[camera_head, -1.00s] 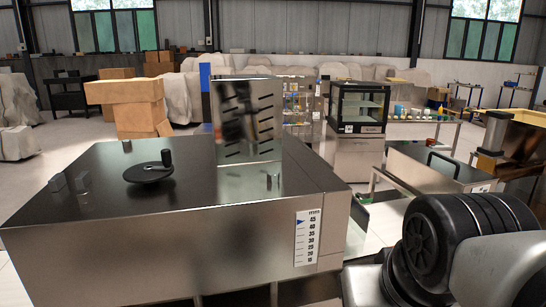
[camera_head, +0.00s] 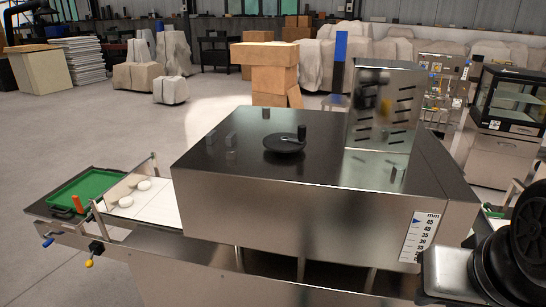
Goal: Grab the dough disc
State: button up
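Two small, pale, round dough pieces lie on the white conveyor belt (camera_head: 158,207) at the left end of the steel machine. One dough disc (camera_head: 145,185) lies farther back, and the other dough disc (camera_head: 126,202) lies nearer the front left. They look apart from each other. A black and grey part of my own arm fills the lower right corner, far from the discs across the machine. My gripper's fingers are not in the picture, so what they hold is hidden.
The big steel machine (camera_head: 320,212) with a black hand wheel (camera_head: 284,143) on top fills the middle. A green tray (camera_head: 66,189) lies left of the belt. Colored knobs (camera_head: 90,262) stick out at the front left. The floor (camera_head: 60,130) behind is open.

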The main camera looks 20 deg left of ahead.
aim_at(127, 201)
jog(key=u, duration=1.85)
jog(key=i+j+z, duration=0.1)
jog(key=z, duration=0.35)
jog(key=i+j+z, duration=0.15)
jog(key=z, duration=0.3)
jog(key=i+j+z, duration=0.2)
jog(key=j+z, duration=0.2)
jog(key=j, duration=0.25)
jog(key=i+j+z, duration=0.2)
jog(key=j, duration=0.15)
jog(key=j+z, duration=0.1)
jog(key=j, duration=0.45)
jog(key=i+j+z, duration=0.15)
jog(key=j, duration=0.4)
jog(key=i+j, duration=0.1)
jog(key=j, duration=1.35)
jog(key=i+j, duration=0.15)
jog(key=j, duration=0.6)
